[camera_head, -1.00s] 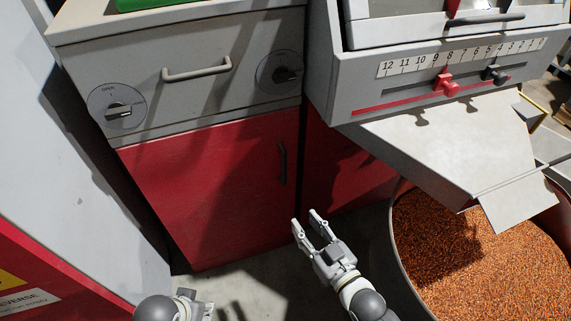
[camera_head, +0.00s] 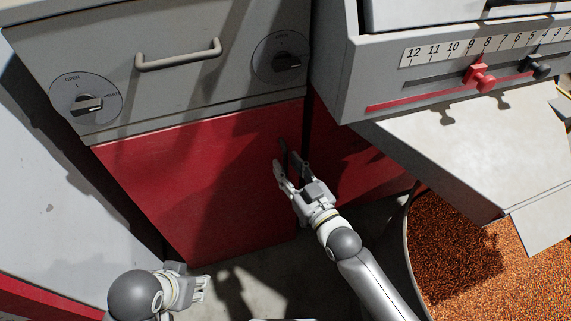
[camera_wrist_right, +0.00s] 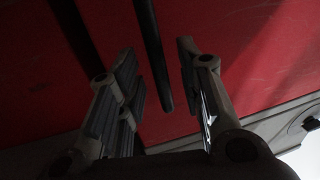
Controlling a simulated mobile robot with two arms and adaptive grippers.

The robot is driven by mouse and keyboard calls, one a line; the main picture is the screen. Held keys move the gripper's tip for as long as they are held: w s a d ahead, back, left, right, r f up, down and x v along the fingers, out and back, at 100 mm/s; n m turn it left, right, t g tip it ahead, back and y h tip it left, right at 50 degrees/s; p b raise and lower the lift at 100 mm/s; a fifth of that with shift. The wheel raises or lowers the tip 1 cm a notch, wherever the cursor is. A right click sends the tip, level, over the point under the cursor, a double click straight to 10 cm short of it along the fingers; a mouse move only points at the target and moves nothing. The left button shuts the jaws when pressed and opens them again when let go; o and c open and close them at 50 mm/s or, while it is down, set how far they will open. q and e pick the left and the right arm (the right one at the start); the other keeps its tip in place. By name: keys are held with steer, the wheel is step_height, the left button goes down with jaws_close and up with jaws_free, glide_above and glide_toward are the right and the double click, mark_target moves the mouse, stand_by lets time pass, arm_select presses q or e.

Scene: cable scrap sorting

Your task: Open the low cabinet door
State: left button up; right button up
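The low cabinet door (camera_head: 200,185) is a red panel below a grey drawer front, and it is shut. Its dark vertical handle (camera_head: 284,152) is near the door's right edge, partly hidden by my right gripper (camera_head: 287,168). My right gripper is open at the handle. In the right wrist view the dark handle bar (camera_wrist_right: 153,55) lies between the two spread fingers (camera_wrist_right: 160,80), with a gap on both sides. My left gripper (camera_head: 204,288) is low in the head view, away from the door; its finger opening is hard to make out.
The grey drawer has a bar handle (camera_head: 180,54) and two round knobs (camera_head: 86,103). A grey machine with a sloped chute (camera_head: 480,145) overhangs at right, above a drum of copper granules (camera_head: 470,265). Floor shows below the door.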

steer(key=shift+x, duration=0.9)
steer(key=shift+c, duration=0.3)
jaws_close()
